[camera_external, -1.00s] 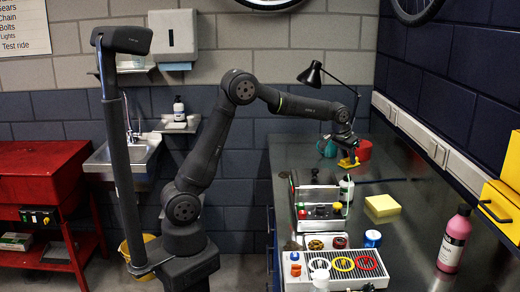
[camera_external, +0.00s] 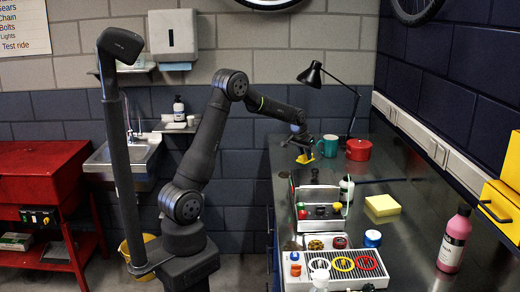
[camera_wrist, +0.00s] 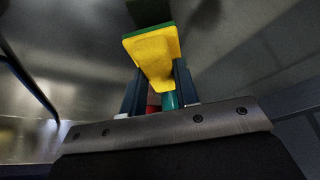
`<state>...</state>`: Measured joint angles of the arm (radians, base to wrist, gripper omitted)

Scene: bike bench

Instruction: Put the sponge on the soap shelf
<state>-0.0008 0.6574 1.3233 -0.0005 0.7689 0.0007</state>
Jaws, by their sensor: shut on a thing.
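My gripper (camera_external: 302,152) is shut on a yellow sponge (camera_external: 304,158) above the far left end of the bench. In the wrist view the sponge (camera_wrist: 155,58) shows a yellow face and a green edge, tilted between the two fingers (camera_wrist: 156,88). The soap shelf (camera_external: 187,128) is a small metal ledge on the wall by the sink, left of my gripper and well apart from it.
A metal sink (camera_external: 128,158) is left of the shelf. A teal mug (camera_external: 329,147), a red pot (camera_external: 358,150) and a desk lamp (camera_external: 312,74) stand behind my gripper. A yellow block (camera_external: 382,205), a tool tray and a pink bottle (camera_external: 455,240) are on the bench.

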